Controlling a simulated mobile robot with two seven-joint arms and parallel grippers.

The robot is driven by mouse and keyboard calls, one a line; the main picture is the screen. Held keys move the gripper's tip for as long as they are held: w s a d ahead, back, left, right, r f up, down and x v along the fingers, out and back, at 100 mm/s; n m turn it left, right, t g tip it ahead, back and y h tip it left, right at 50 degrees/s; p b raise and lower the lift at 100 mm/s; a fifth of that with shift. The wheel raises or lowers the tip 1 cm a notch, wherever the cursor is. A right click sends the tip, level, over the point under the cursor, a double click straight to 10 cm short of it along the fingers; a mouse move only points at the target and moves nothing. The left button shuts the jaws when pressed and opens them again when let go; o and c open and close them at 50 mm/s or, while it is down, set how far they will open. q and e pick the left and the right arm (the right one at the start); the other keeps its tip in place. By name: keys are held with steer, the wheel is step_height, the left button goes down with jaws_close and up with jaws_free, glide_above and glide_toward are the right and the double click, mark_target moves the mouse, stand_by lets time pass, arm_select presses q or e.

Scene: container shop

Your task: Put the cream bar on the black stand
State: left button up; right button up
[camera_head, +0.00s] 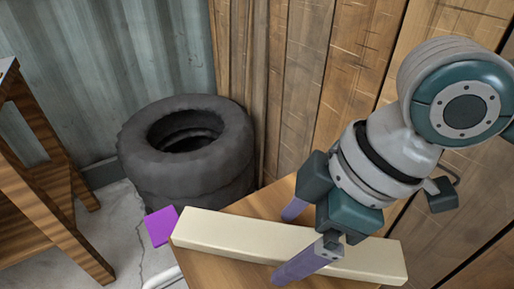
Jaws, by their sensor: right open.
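The long cream bar (225,236) lies on a small wooden table top (253,205) at the lower middle, slanting slightly down to the right. My right gripper (286,242) is above the bar from the right, with its purple fingers apart. One finger shows on the far side of the bar and the other crosses in front of its near side. I cannot tell whether either touches it. A stack of black tyres (185,185) stands behind and left of the bar, with an open hole on top. No other black stand shows. My left gripper is out of view.
A flat purple square (161,226) shows by the bar's left end. A wooden frame (50,190) stands at the left. A wooden plank wall (315,70) rises close behind the table, and a corrugated metal wall (110,60) is behind the tyres.

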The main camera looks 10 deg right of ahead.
steer(key=shift+r, duration=0.1)
steer(key=shift+r, duration=0.35)
steer(key=p+v, duration=0.3)
steer(key=v, duration=0.8)
steer(key=s+a+f+m+t+y, duration=0.1)
steer(key=s+a+f+m+t, duration=0.15)
steer(key=a, duration=0.35)
steer(key=s+d+f+m+h, duration=0.3)
steer(key=s+d+m, duration=0.5)
steer(key=d, duration=0.3)
steer(key=shift+s+f+g+h, duration=0.15)
steer(key=shift+f+g+h, duration=0.25)
steer(key=shift+h, duration=0.5)
steer(key=shift+d+m, duration=0.1)
steer(key=shift+m, duration=0.15)
step_height(320, 180, up, 54)
steer(key=p, duration=5.4)
steer(key=shift+f, duration=0.2)
